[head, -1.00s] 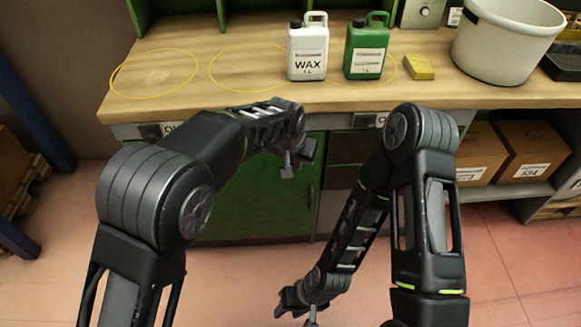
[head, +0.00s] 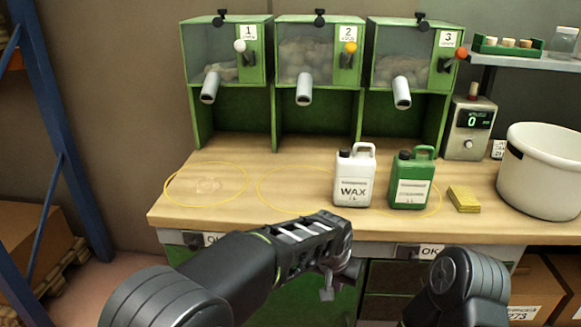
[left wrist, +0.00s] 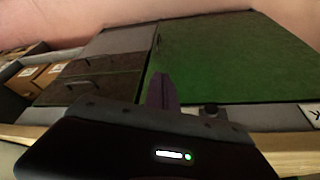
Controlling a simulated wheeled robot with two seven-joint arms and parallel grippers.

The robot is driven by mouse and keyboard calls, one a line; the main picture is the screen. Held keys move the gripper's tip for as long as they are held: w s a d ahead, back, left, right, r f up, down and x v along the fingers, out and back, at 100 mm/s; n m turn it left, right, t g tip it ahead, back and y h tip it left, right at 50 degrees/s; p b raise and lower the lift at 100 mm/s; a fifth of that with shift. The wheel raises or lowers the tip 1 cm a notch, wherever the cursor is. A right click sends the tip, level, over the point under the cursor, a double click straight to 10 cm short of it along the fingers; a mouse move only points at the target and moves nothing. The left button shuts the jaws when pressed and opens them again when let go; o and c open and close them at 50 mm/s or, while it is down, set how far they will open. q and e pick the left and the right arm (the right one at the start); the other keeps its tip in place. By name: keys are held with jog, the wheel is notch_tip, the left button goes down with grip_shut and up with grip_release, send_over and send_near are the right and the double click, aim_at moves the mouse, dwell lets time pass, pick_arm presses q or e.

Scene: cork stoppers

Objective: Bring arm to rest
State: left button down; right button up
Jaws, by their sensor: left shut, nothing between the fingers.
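My left arm comes in from the left in the head view and reaches to the front of the workbench (head: 300,222). My left gripper (head: 327,292) hangs just in front of the bench, below the worktop edge, with its fingers shut and nothing held. In the left wrist view its fingers (left wrist: 163,92) show together against the green cabinet door (left wrist: 235,60). My right arm shows only as a dark joint at the bottom right of the head view. My right gripper is out of the picture.
A white wax can (head: 354,175), a green can (head: 411,180), a yellow sponge-like block (head: 464,199) and a white pot (head: 541,172) stand on the bench. Three green dispensers with spouts stand behind. Yellow rings mark the worktop; the left part is clear.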

pick_arm(q)
jog(key=s+a+f+n+g+p, duration=0.15)
jog(key=s+a+f, duration=0.25)
jog(key=a+f, duration=0.5)
jog(key=s+a+f+n+g+p, duration=0.15)
jog(key=s+a+f, duration=0.25)
jog(key=a+f, duration=0.55)
jog(key=s+a+f+n+h+p, duration=0.1)
jog(key=s+a+f+n, duration=0.1)
jog(key=s, duration=0.7)
jog(key=s+a+f+n+p, duration=0.1)
jog(key=s+a+f+n, duration=0.2)
jog(key=s, duration=0.7)
jog(key=shift+f+h, duration=0.2)
jog(key=shift+h, duration=0.2)
